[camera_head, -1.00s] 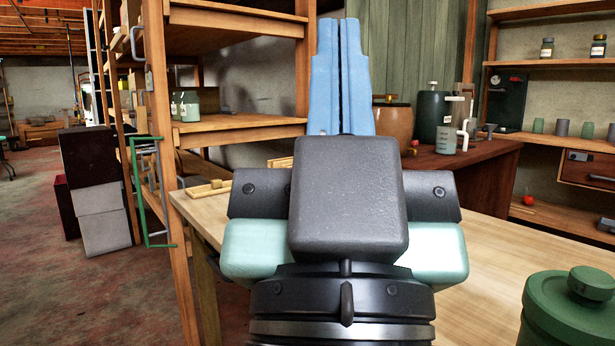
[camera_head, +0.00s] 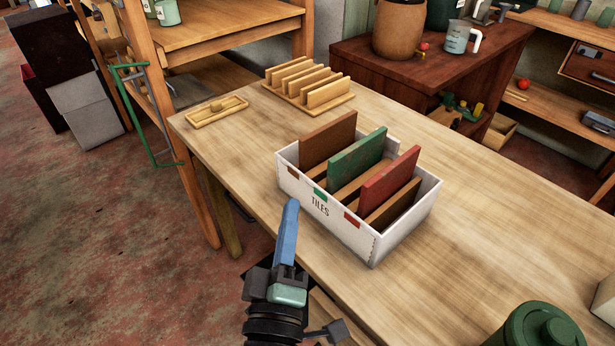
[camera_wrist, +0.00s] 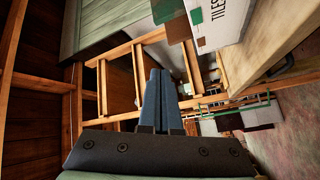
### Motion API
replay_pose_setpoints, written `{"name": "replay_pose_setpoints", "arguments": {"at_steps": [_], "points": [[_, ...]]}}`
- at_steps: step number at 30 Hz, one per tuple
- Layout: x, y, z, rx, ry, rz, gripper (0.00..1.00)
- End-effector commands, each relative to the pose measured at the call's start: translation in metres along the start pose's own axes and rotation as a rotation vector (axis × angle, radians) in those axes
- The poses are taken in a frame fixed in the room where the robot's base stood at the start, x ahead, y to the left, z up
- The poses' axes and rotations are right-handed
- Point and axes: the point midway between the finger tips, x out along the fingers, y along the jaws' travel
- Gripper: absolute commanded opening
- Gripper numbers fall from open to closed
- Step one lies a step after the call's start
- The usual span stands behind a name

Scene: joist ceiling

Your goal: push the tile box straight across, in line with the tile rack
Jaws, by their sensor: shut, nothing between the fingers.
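The tile box (camera_head: 343,222) is a white open box marked TILES on the table, with brown, green and red tiles standing in it. Its labelled side also shows at the top of the wrist view (camera_wrist: 222,22). The tile rack (camera_head: 308,88) is a slotted wooden rack farther back on the table, behind and left of the box. My gripper (camera_head: 291,206) is shut and empty, its blue fingers pointing up near the box's front left side, by the table's near edge. In the head view its fingers appear close to the box; I cannot tell whether they touch it.
The wooden table (camera_head: 460,215) is bare right of the box and between box and rack. A small wooden tray (camera_head: 216,111) lies at the far left corner. A green canister (camera_head: 540,325) stands at front right. A wooden shelf (camera_head: 225,35) stands behind the table.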

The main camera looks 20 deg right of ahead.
Motion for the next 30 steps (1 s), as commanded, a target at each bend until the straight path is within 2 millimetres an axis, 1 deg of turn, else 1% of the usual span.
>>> {"name": "replay_pose_setpoints", "arguments": {"at_steps": [1, 3, 6, 9, 12, 14, 17, 30], "points": [[-0.014, -0.004, 0.007, -0.114, -0.015, -0.043, 0.0], [-0.032, -0.019, 0.019, -0.245, -0.018, -0.086, 0.0], [-0.054, -0.035, 0.031, -0.381, -0.009, -0.134, 0.0], [-0.067, -0.045, 0.037, -0.458, 0.001, -0.163, 0.0], [-0.069, -0.049, 0.04, -0.485, 0.006, -0.171, 0.0], [-0.065, -0.05, 0.04, -0.488, 0.005, -0.171, 0.0], [-0.052, -0.051, 0.04, -0.485, 0.004, -0.168, 0.0], [0.028, -0.063, 0.043, -0.484, 0.004, -0.167, 0.0]]}}
